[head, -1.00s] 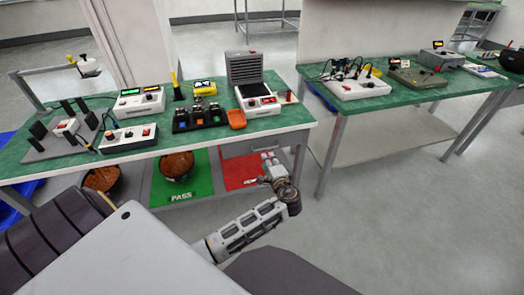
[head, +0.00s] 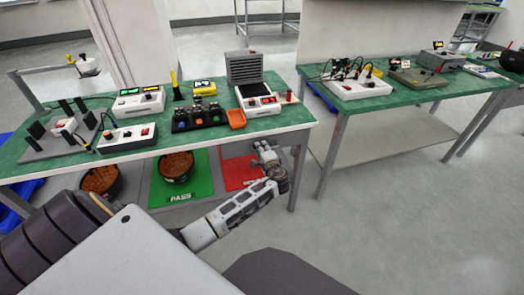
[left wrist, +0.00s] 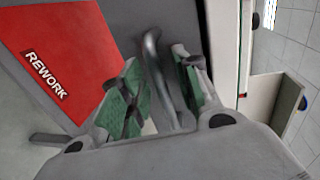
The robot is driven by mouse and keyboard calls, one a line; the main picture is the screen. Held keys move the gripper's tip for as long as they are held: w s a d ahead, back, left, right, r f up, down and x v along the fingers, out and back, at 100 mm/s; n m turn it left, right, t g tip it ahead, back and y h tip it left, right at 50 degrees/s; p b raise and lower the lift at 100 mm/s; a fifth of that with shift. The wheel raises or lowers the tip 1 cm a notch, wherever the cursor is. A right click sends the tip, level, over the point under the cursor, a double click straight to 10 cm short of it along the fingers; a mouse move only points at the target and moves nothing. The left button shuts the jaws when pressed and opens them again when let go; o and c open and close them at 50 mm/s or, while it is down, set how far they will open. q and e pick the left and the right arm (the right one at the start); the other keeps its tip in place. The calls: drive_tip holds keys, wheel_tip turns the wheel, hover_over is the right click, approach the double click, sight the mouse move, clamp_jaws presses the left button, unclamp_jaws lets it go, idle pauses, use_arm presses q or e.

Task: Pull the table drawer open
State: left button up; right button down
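The table drawer (head: 234,150) is a grey front under the right end of the green-topped table (head: 60,172). It looks flush under the tabletop, partly hidden by my left gripper (head: 265,153). In the left wrist view a grey curved bar handle (left wrist: 158,80) stands between the two green-padded fingers of my left gripper (left wrist: 158,92). The fingers are apart, one on each side of the bar, with the right finger nearer to it. I cannot tell whether either finger touches it. My right gripper is not in view.
A red REWORK mat (head: 238,172) and a green PASS mat (head: 190,186) with a brown round bin (head: 176,167) lie below the table. The table leg (head: 298,175) stands right of my gripper. Floor between the tables is clear.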

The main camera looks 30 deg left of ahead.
use_arm(q)
drive_tip(key=shift+c, duration=0.4)
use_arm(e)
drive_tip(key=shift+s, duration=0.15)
use_arm(q)
clamp_jaws()
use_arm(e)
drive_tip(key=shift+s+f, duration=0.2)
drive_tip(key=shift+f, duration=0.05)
use_arm(q)
drive_tip(key=shift+d, duration=0.1)
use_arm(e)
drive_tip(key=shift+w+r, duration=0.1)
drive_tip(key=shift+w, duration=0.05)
